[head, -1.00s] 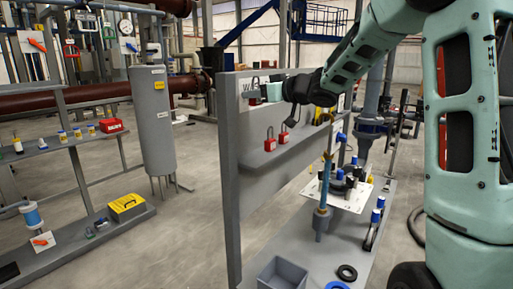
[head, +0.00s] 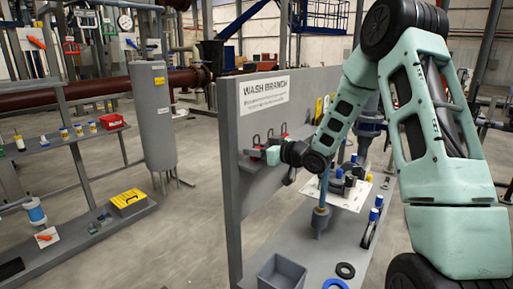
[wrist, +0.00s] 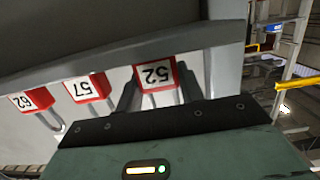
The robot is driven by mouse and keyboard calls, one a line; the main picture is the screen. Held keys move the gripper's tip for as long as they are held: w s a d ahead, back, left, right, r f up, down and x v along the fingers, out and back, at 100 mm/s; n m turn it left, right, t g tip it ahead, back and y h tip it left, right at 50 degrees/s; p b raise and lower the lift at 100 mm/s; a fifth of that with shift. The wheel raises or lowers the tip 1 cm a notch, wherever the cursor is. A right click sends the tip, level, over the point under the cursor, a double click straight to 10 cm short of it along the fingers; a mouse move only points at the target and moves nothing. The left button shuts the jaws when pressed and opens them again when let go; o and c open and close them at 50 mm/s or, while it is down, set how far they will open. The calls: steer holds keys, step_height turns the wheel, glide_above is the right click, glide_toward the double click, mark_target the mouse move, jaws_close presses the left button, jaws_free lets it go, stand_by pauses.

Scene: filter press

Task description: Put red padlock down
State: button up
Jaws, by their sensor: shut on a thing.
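My gripper (head: 259,152) is at the narrow shelf on the grey board in the head view. In the wrist view, which looks upside down, its two dark fingers (wrist: 159,92) are shut on a red padlock with a white face marked 52 (wrist: 157,74). The padlock is at the shelf's edge; I cannot tell whether it rests on the shelf. Red padlocks marked 57 (wrist: 87,88) and 62 (wrist: 32,101) stand beside it in a row. In the head view the gripper partly hides the padlocks.
The grey shelf (wrist: 120,57) spans the wrist view. The grey board (head: 240,195) carries a WASH BRANCH sign (head: 264,92). To the right stand a blue post (head: 323,190) and a white plate with dark knobs. A grey bin (head: 281,272) sits in front.

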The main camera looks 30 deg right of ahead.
steer(key=shift+f, duration=0.2)
steer(key=o, duration=1)
steer(key=shift+r, duration=0.2)
steer(key=b+v, duration=0.4)
steer(key=v, duration=0.8)
steer(key=shift+f, duration=0.1)
